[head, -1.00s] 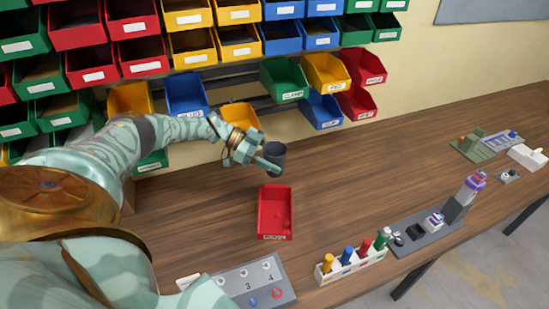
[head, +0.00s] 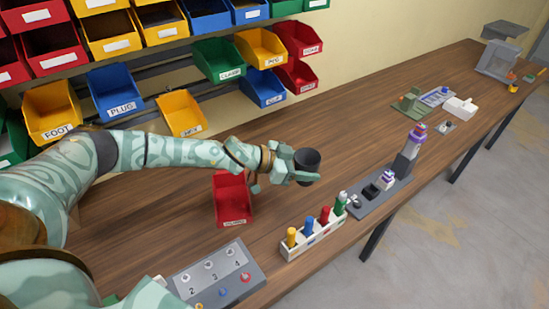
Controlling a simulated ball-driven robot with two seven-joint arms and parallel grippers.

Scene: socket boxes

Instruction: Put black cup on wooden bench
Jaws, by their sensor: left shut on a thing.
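The black cup (head: 307,161) is a dark, open-topped cylinder near the middle of the head view. My left gripper (head: 296,171) is shut on it, with a finger along its near side. The cup looks upright and appears to be above the bench top; the exact gap cannot be told. The wooden bench (head: 370,137) is a long brown plank surface running from the lower left to the upper right. My right gripper is not in view.
A red bin (head: 232,199) stands on the bench beneath my left forearm. A white rack (head: 313,238) of coloured bottles, a grey fixture (head: 378,196) and a numbered grey board (head: 211,276) line the front edge. Wall bins (head: 182,113) hang behind. Bench right of the cup is clear.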

